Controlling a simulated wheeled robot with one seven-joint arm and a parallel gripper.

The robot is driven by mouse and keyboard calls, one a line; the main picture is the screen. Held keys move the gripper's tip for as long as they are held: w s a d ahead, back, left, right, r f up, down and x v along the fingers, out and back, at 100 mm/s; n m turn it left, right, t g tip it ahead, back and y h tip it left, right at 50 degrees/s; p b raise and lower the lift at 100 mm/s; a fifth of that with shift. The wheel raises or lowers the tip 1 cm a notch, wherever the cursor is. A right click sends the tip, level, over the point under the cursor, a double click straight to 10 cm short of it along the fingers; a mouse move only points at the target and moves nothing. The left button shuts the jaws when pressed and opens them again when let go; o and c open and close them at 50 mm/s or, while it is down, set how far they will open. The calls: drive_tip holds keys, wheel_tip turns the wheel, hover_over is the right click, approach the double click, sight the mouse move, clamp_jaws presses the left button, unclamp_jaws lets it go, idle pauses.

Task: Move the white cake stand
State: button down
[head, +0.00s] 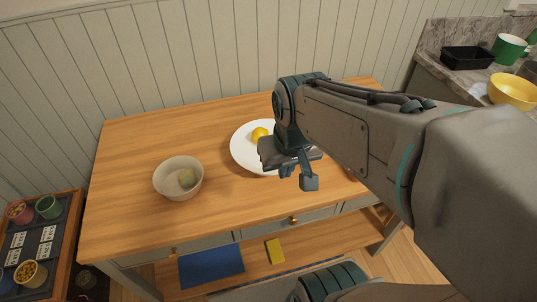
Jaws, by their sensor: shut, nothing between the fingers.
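The white cake stand (243,155) is on the wooden table, seen from above as a round white plate. A yellow lemon-like fruit (260,134) lies on it. My arm and gripper hide its right side, and its foot does not show. My gripper (298,177) is over the front right part of the stand, pointing down. It is shut and holds nothing. I cannot tell whether it touches the stand.
A cream bowl (165,183) with a pale green round item stands left on the table (140,140). The table's back left is clear. Below are a blue mat (211,267) and yellow block (275,251). A counter with a yellow bowl (512,91) is at right.

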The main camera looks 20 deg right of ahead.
drive_tip(key=w+f+g+b, duration=0.1)
drive_tip(key=w+f+g, duration=0.2)
drive_tip(key=w+f, duration=0.55)
drive_tip(key=f, duration=0.9)
drive_tip(key=shift+w+a, duration=0.15)
drive_tip(key=shift+a, duration=0.25)
drive_tip(key=w, duration=0.1)
drive_tip(key=w+p, duration=0.1)
drive_tip(key=w, duration=0.1)
drive_tip(key=shift+f, duration=0.2)
drive_tip(key=shift+w, duration=0.6)
